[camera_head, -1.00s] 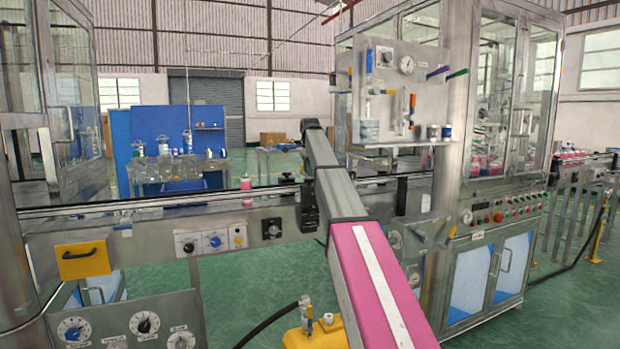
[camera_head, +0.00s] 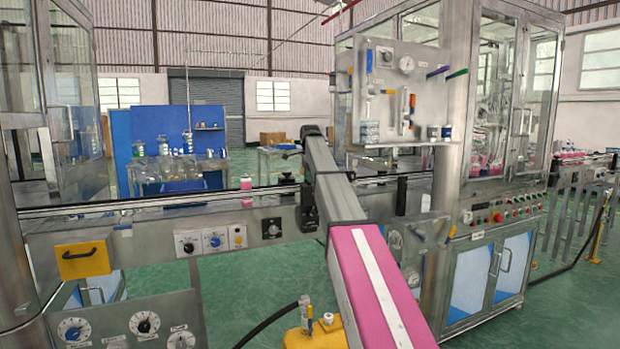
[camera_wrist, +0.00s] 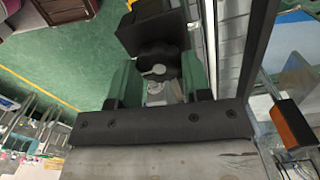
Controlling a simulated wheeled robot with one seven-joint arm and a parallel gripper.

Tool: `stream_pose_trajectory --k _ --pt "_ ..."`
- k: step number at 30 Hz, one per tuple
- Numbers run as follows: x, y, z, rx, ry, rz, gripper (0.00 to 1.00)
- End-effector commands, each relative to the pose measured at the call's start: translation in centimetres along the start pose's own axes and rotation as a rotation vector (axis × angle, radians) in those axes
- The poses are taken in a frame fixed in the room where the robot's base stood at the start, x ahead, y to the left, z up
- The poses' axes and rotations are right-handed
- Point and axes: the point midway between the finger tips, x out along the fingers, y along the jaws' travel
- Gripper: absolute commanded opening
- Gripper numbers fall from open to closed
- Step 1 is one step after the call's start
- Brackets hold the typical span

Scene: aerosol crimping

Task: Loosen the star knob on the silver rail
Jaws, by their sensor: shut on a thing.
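The star knob (camera_wrist: 158,62) is a black, lobed knob in the wrist view, with a small round pale cap at its middle. My gripper (camera_wrist: 160,84) has its green fingers on either side of the knob and is shut on it. Part of the knob is hidden between the fingers. The silver rail (camera_head: 150,203) runs along the conveyor in the head view. There, my arm crosses in front of the rail, and my fingertips and the held knob cannot be made out.
A pink bottle (camera_head: 246,183) stands on the conveyor left of my arm. The panel below has dials (camera_head: 215,240) and a yellow handle plate (camera_head: 83,259). A steel cabinet (camera_head: 490,230) stands at right. An orange-and-black block (camera_wrist: 293,124) is right of my gripper.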

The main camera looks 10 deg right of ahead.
Motion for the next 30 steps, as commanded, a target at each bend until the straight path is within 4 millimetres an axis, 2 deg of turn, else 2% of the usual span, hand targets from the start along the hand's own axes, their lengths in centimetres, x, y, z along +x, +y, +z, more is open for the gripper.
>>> stream_pose_trajectory --k 8,30 --pt "-0.01 -0.04 0.03 -0.148 -0.002 0.0 0.2" --pt "0.0 -0.28 0.18 -0.84 -0.003 -0.001 0.2"
